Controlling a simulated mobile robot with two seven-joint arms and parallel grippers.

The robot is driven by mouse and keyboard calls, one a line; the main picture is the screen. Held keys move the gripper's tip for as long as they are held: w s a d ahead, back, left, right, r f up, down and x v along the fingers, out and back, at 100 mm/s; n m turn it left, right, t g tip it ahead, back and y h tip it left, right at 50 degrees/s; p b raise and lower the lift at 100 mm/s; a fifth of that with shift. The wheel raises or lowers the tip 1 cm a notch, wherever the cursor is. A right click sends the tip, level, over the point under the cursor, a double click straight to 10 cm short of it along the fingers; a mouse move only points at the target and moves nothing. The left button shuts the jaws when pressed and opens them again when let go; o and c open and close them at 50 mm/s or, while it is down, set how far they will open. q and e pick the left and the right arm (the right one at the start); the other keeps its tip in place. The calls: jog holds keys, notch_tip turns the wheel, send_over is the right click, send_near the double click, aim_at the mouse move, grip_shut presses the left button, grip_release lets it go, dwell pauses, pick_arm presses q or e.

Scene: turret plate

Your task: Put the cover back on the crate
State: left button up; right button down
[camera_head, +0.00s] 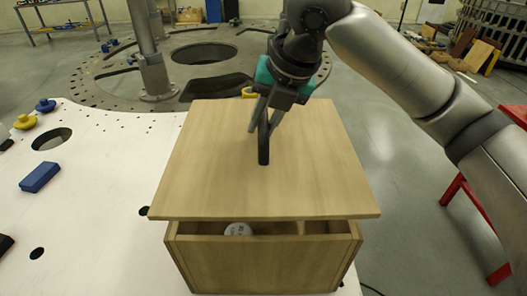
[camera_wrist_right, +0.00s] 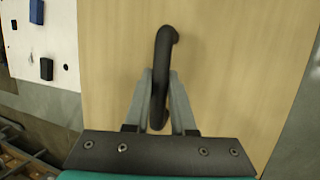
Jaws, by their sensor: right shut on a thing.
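The cover is a flat light-wood panel (camera_head: 215,165) with a black bar handle (camera_head: 263,143) standing in its middle. The wooden crate (camera_head: 260,265) stands on the white table's front part, below the cover. The cover is over the crate, with a gap at the front through which a white round item (camera_head: 238,229) and a divider show inside. Whether the cover's back edge touches the crate is hidden. My right gripper (camera_head: 264,128) is shut on the handle. In the right wrist view the fingers (camera_wrist_right: 160,120) clasp the handle (camera_wrist_right: 162,60) from both sides. My left gripper is not in view.
The white table (camera_head: 100,230) carries a blue block (camera_head: 39,176) and yellow and blue knobs (camera_head: 25,121) at the left. A red stand (camera_head: 460,190) is at the right. A large round metal plate (camera_head: 110,85) lies behind. The table left of the crate is mostly clear.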

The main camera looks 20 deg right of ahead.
jog(key=shift+f, duration=3.1)
jog(key=shift+w, duration=0.1)
jog(key=c, duration=1.2)
grip_release()
jog(key=shift+f, duration=0.2)
jog(key=o, duration=0.4)
jog(key=shift+o, duration=0.2)
jog(key=v, duration=1.2)
jog(key=shift+r, duration=0.1)
